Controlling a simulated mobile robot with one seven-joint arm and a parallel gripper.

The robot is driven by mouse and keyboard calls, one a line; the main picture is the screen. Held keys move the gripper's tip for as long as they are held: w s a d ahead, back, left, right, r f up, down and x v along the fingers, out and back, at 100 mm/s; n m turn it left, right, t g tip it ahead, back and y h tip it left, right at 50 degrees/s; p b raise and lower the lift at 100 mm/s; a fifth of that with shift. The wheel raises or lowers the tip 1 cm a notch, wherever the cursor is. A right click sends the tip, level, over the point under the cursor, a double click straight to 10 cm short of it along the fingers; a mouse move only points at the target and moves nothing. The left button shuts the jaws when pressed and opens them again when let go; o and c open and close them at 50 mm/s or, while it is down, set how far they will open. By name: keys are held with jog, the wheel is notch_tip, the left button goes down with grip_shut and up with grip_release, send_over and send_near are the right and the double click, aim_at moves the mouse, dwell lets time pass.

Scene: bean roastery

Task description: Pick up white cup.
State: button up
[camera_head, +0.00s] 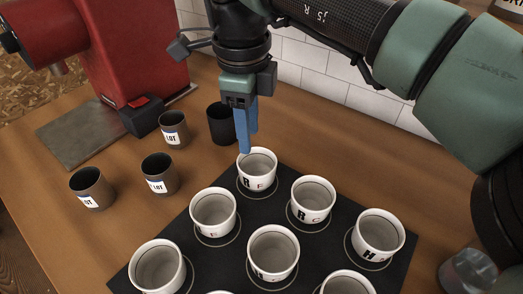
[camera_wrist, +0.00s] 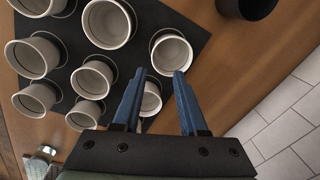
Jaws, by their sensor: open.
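Several white cups stand on a black mat (camera_head: 190,238). The white cup marked "R F" (camera_head: 257,170) is at its back corner, upright and seemingly empty. Beside it are a white cup marked "R C" (camera_head: 311,201) and one marked "H" (camera_head: 378,236). My gripper (camera_head: 246,150) points down, open and empty, its blue fingertips overlapping the back rim of the "R F" cup; I cannot tell whether they touch it. In the wrist view, my gripper (camera_wrist: 159,73) has one white cup (camera_wrist: 171,53) just beyond its tips, and another white cup (camera_wrist: 151,98) shows between the fingers.
A black cup (camera_head: 222,125) stands close behind the mat. Dark cups with white labels (camera_head: 173,129) stand to the left. A red machine (camera_head: 120,45) and metal plate (camera_head: 80,132) are at the back left. A white tiled wall (camera_head: 340,80) bounds the back.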

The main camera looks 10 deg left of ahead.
send_over(251, 189)
jog(key=f, duration=0.7)
jog(key=shift+w+f, duration=0.2)
jog(key=shift+s+f, duration=0.15)
jog(key=shift+f, duration=2.55)
grip_shut()
